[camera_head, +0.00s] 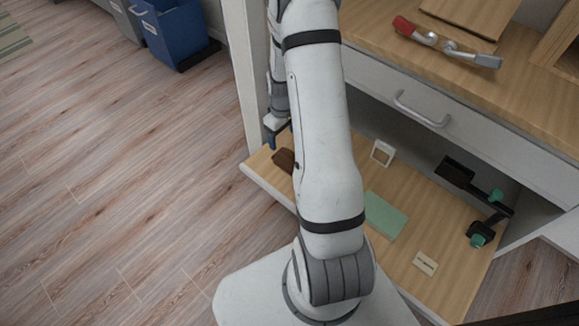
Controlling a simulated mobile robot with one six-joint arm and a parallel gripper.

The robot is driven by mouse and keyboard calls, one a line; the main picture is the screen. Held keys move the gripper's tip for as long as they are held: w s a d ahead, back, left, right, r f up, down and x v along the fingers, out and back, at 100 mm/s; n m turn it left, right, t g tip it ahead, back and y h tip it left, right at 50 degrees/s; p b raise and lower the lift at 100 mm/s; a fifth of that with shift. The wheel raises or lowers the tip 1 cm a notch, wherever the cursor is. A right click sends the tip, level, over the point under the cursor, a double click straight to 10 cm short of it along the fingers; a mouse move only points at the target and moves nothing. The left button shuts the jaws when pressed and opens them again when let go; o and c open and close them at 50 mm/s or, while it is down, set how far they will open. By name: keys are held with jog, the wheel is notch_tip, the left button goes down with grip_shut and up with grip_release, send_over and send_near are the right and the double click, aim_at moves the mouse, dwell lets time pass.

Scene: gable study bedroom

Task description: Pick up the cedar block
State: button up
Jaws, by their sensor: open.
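A small pale tan block with dark lettering (425,263) lies on the low wooden shelf (450,235), near its front right. It may be the cedar block, but the lettering is too small to read. A reddish-brown piece (284,160) lies at the shelf's left end, partly hidden by my arm; I cannot tell whether it is the cedar block instead. My gripper (272,133) is open at the left, partly behind my arm. It appears just above and behind the reddish-brown piece, apart from the tan block.
A green flat item (384,215) and a small white-framed item (382,153) are on the shelf. Dark tools with green parts (478,238) lie at the right. Above is a drawer (400,90) under a wooden top. The left floor is clear.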

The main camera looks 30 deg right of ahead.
aim_at(285, 155)
notch_tip(285, 155, down, 3)
jog(key=shift+d+f+b, duration=0.1)
jog(key=shift+f+b, duration=0.1)
jog(key=shift+b, duration=0.3)
jog(key=f+b, duration=0.2)
jog(key=f, duration=0.1)
jog(key=s+f+b, duration=0.1)
jog(key=f, duration=0.1)
jog(key=c, duration=1.1)
